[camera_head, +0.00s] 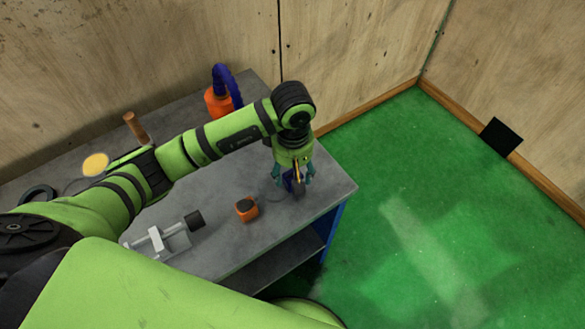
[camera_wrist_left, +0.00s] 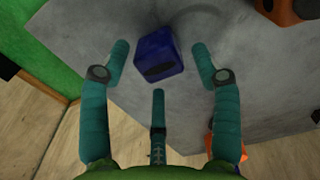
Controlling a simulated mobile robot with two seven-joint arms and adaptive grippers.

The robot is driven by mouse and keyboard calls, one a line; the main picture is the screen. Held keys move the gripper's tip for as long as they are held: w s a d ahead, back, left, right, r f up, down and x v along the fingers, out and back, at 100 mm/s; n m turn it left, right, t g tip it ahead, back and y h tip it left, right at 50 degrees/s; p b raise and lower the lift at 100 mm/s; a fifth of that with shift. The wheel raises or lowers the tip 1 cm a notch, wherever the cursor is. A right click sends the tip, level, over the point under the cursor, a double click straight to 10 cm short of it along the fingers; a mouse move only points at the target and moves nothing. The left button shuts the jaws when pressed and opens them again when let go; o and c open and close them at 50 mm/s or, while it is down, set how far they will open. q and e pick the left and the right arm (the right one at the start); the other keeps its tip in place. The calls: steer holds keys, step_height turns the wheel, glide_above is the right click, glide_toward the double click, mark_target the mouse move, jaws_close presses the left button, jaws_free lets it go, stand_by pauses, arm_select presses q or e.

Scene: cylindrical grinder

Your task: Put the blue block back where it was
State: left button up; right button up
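The blue block (camera_wrist_left: 158,54) is on the grey worktop (camera_wrist_left: 265,75), between and slightly beyond the teal fingertips in the left wrist view. My left gripper (camera_wrist_left: 160,65) is open around it, with gaps visible between the block and the two side fingers. A third finger is below the block in that view. In the head view my left gripper (camera_head: 293,182) points down over the right end of the worktop (camera_head: 325,190), and the blue block (camera_head: 288,182) shows partly hidden among its fingers. I cannot tell whether the block touches any finger. My right gripper is not in view.
An orange and black item (camera_head: 247,208) lies close left of the gripper. A grey metal vise-like tool (camera_head: 165,238) lies further left. An orange bottle with a blue hose (camera_head: 218,102) stands at the back. The worktop's right edge is near, with green floor (camera_head: 430,210) beyond.

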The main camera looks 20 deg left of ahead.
mark_target(293, 174)
arm_select(q)
steer(key=shift+r, duration=0.1)
steer(key=shift+r+p, duration=0.2)
steer(key=shift+p, duration=0.1)
steer(key=shift+r+b, duration=0.3)
steer(key=shift+b, duration=0.05)
step_height(293, 174, up, 11)
steer(key=b, duration=0.2)
steer(key=shift+r, duration=0.1)
